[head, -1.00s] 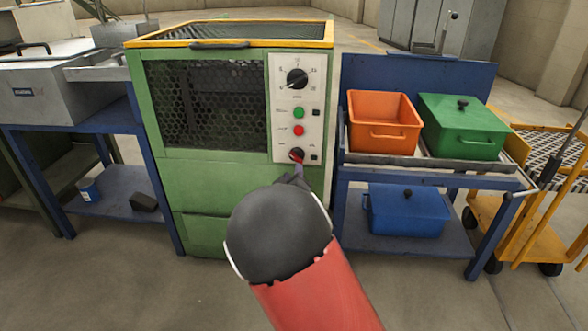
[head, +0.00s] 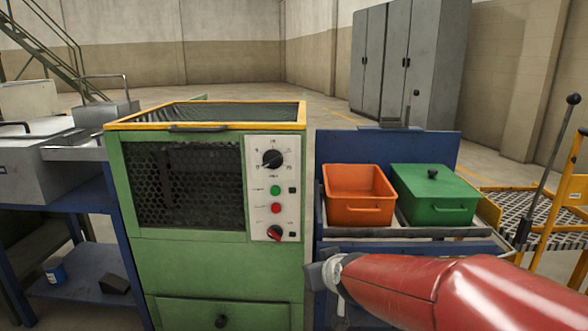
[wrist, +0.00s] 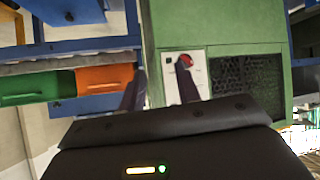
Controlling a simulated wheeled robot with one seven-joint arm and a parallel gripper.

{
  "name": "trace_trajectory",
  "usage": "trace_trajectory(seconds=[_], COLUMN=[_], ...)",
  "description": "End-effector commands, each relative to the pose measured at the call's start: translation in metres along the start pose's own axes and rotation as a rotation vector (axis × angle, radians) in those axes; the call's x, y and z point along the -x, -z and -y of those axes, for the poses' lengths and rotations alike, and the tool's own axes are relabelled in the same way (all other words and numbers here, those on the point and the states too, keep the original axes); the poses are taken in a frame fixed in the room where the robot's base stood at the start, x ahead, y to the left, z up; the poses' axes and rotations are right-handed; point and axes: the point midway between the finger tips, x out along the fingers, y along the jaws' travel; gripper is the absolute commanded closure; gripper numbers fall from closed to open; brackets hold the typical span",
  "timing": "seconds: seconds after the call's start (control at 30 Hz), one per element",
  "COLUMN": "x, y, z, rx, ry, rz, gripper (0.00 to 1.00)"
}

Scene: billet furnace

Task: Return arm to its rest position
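My red arm (head: 450,285) reaches in from the lower right in the head view. My gripper (head: 318,274) is at its left end, just right of the green furnace (head: 200,265) and below its control panel (head: 272,188). In the wrist view, which is turned over, my gripper (wrist: 162,88) has its two dark fingers apart with nothing held between them. The panel and its red knob (wrist: 187,61) show beyond the fingers, apart from them. The same red-and-black knob (head: 275,233) sits at the bottom of the panel in the head view.
A blue stand to the right holds an orange bin (head: 358,190) and a lidded green bin (head: 434,196). A yellow cart (head: 572,200) stands at far right. A blue bench (head: 75,268) with metal equipment is at left. Grey cabinets (head: 405,65) stand behind on open floor.

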Motion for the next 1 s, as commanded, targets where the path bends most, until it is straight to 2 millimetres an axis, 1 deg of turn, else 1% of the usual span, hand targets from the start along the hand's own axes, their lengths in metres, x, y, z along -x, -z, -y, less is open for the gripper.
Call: trace_trajectory(seconds=[0.03,0.07,0.1,0.17,0.2,0.27,0.3,0.4,0.43,0.5,0.63,1.0], x=[0.029,0.044,0.064,0.095,0.115,0.142,0.158,0.192,0.199,0.213,0.225,0.226], y=[-0.006,-0.014,-0.024,-0.041,-0.054,-0.073,-0.087,-0.116,-0.123,-0.137,-0.15,-0.151], z=[-0.007,-0.009,-0.012,-0.015,-0.016,-0.018,-0.019,-0.022,-0.022,-0.023,-0.024,-0.024], rx=[-0.038,-0.057,-0.079,-0.11,-0.127,-0.152,-0.167,-0.2,-0.209,-0.226,-0.241,-0.243], ry=[0.018,0.029,0.039,0.043,0.038,0.02,0.003,-0.05,-0.064,-0.095,-0.126,-0.127], rz=[0.03,0.057,0.095,0.152,0.19,0.248,0.286,0.364,0.384,0.421,0.457,0.461], gripper=[0.67,0.67,0.67,0.67,0.67,0.67,0.67,0.67,0.67,0.67,0.67,0.67])
